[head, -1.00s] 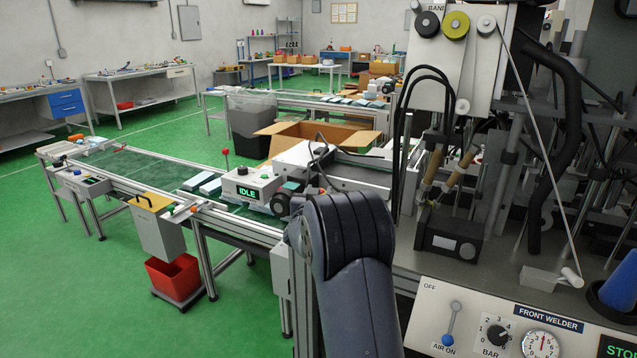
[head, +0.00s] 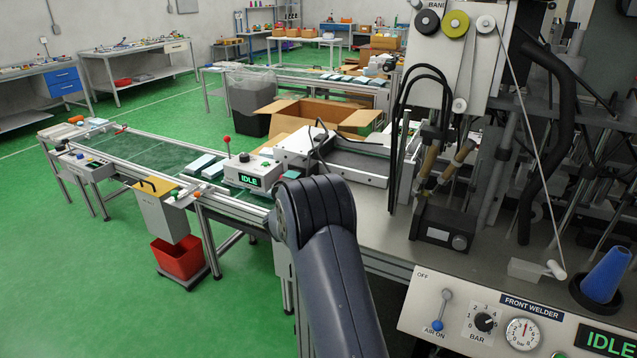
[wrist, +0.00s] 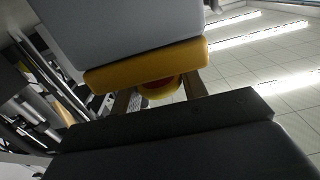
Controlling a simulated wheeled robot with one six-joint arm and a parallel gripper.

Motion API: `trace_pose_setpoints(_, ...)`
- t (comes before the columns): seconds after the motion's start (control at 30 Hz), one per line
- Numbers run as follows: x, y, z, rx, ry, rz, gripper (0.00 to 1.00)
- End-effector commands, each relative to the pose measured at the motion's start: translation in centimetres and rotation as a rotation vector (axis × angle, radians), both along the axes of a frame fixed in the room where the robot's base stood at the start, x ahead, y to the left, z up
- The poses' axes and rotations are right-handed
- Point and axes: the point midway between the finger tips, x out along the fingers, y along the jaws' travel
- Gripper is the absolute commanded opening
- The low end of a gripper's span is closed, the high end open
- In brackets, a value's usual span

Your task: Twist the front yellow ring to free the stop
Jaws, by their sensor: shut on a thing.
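In the wrist view, my gripper (wrist: 159,92) points up at the underside of a grey box (wrist: 125,28) with a yellow plate (wrist: 148,62). Its two fingers stand on either side of a round yellow part (wrist: 160,92) with red showing at its middle, seemingly the yellow ring and the stop, and are shut on it. The face of the stop is mostly hidden. In the head view the gripper and the ring are out of sight; only my arm shows. The front welder's display (head: 604,341) reads IDLE.
The front welder panel (head: 520,318) has a lever, a knob and a gauge. A blue cone (head: 607,274) stands on the bench at right. A conveyor (head: 145,165) with another IDLE display (head: 248,179) runs left. A red bin (head: 180,258) stands on the open green floor.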

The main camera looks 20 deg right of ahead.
Motion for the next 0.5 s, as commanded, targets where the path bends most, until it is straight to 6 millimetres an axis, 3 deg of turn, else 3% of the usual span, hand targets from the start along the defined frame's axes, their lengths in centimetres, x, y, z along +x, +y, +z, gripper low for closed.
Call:
trace_pose_setpoints(0.23, -0.02, 0.01, -0.16, 0.002, 0.002, 0.001, 0.18)
trace_pose_setpoints(0.27, -0.01, 0.02, -0.15, 0.002, 0.002, 0.001, 0.42)
trace_pose_setpoints(0.5, -0.01, 0.00, -0.08, 0.001, 0.001, 0.001, 0.62)
